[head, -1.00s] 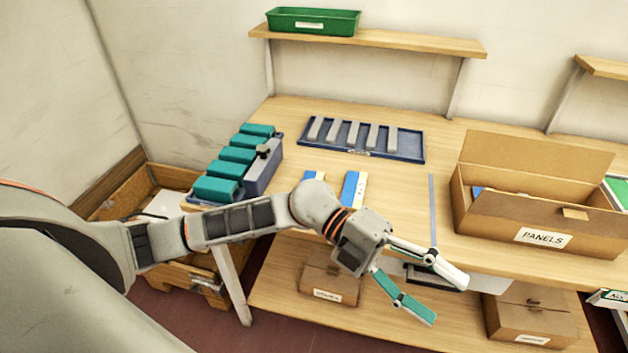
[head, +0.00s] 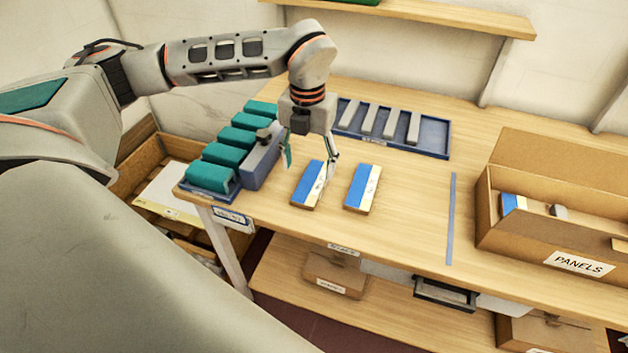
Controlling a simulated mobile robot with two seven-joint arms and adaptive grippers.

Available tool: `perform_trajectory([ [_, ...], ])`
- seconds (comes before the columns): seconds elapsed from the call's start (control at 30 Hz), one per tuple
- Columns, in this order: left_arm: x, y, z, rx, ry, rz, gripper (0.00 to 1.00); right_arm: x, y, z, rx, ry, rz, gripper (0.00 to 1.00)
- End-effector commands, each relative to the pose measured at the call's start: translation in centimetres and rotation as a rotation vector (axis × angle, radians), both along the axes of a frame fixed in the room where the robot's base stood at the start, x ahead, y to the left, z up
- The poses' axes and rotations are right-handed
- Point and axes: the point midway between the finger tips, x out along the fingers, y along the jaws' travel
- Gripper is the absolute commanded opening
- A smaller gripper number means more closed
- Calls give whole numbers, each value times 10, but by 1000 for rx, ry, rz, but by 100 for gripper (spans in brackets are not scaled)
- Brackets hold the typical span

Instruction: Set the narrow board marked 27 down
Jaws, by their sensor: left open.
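Two narrow blue-and-white boards lie flat on the bench: a left board (head: 306,187) and a right board (head: 361,188). Their markings are too small to read, so I cannot tell which is 27. My left gripper (head: 310,162) points down at the far end of the left board, its fingers spread and nothing seen held between them. I cannot tell whether a fingertip touches that board. Another blue-and-white piece (head: 512,204) shows inside the cardboard box marked PANELS (head: 577,264). My right gripper is out of view.
Teal blocks (head: 222,153) stand in a blue holder at the left. A blue tray (head: 434,139) with several grey bars lies behind the boards, partly hidden by my arm. A blue strip (head: 452,218) marks the bench before the box. The bench between strip and right board is clear.

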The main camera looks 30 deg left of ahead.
Motion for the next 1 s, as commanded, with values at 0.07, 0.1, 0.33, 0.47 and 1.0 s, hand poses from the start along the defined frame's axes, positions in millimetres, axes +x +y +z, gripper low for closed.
perform_trajectory([
  [0.07,-1,0,-9,0,2,-1,61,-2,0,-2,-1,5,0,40],
  [0.1,-1,-1,-13,0,2,-1,61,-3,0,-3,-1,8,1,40],
  [0.33,-8,-5,-42,-2,4,-2,61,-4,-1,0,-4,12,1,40],
  [0.47,-7,-4,-57,-3,2,-1,61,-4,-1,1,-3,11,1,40],
  [1.0,-7,-5,-63,-3,0,-2,19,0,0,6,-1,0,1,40],
])
